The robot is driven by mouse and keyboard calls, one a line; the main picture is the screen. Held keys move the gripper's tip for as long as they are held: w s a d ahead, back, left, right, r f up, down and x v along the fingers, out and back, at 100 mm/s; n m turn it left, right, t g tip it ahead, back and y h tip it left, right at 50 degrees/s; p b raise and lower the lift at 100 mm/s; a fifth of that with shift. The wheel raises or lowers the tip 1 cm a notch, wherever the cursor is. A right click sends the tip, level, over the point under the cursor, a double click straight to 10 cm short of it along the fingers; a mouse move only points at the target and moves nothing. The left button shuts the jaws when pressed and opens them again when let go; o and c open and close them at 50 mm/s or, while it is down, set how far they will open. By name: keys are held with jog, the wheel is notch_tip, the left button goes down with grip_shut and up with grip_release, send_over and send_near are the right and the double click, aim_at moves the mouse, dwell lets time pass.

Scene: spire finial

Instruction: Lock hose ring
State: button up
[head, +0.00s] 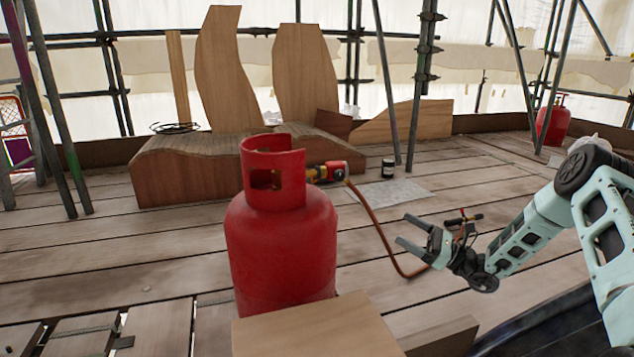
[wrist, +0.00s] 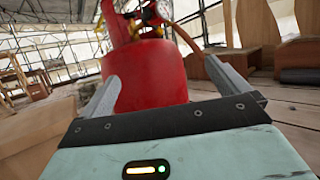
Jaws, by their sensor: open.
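A red gas cylinder (head: 280,245) stands upright in front of me. A red and brass valve fitting (head: 328,171) shows at its right side, behind the collar. An orange-brown hose (head: 378,230) runs from it down to the deck and towards my gripper. My gripper (head: 402,229) is open and empty, right of the cylinder and apart from it. In the wrist view the cylinder (wrist: 145,75) shows beyond the open fingers. The hose (wrist: 186,38) and a silvery ring-like part (wrist: 164,9) show at the cylinder's top. I cannot tell whether the ring is locked.
A wooden board (head: 315,328) lies close in front of the cylinder. A curved wooden block (head: 190,172) with upright panels stands behind. A dark jar (head: 388,168) and a paper sheet (head: 400,190) are on the deck. Scaffold poles surround the deck; another red cylinder (head: 552,125) stands far right.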

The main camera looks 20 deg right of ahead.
jog(key=shift+x, duration=2.05)
jog(key=shift+s+d, duration=0.1)
